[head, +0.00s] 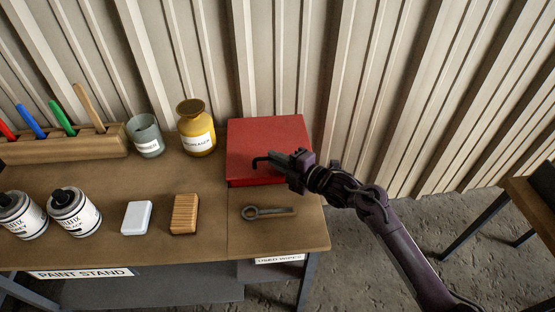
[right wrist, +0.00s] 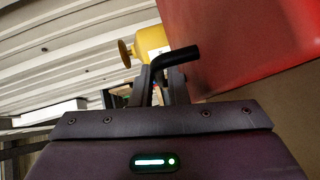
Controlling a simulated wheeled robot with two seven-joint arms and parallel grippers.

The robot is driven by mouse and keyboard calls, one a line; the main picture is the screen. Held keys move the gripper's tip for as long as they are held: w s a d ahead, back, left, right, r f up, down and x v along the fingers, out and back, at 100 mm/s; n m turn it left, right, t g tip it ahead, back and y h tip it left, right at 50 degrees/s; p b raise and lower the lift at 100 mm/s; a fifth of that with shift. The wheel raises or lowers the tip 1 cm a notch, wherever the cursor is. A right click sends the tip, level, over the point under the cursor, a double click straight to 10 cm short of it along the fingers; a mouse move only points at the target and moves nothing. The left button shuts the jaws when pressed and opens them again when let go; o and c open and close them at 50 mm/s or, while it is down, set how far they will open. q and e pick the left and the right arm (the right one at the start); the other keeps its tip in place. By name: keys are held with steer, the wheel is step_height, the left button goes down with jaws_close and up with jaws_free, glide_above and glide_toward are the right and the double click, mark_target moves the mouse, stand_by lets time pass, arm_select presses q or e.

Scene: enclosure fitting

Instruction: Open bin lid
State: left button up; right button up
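The red bin (head: 265,135) stands at the table's back right corner, and its flat red top looks closed. It also shows as a large red surface at the upper right of the right wrist view (right wrist: 250,40). My right gripper (head: 298,158) is over the bin's front right part, its fingers around a thin black bent hook (head: 262,159). The hook's bent end points out past the fingertips, also in the right wrist view (right wrist: 178,56). Whether the hook touches the bin is unclear. My left gripper is not in view.
A ring-ended tool (head: 268,212) lies in front of the bin. An amber bottle (head: 196,128) and a grey cup (head: 146,137) stand left of it. A wooden block (head: 184,214), a white block (head: 136,218) and two cans (head: 74,212) are nearer. A corrugated wall rises behind.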

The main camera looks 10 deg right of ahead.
jaws_close()
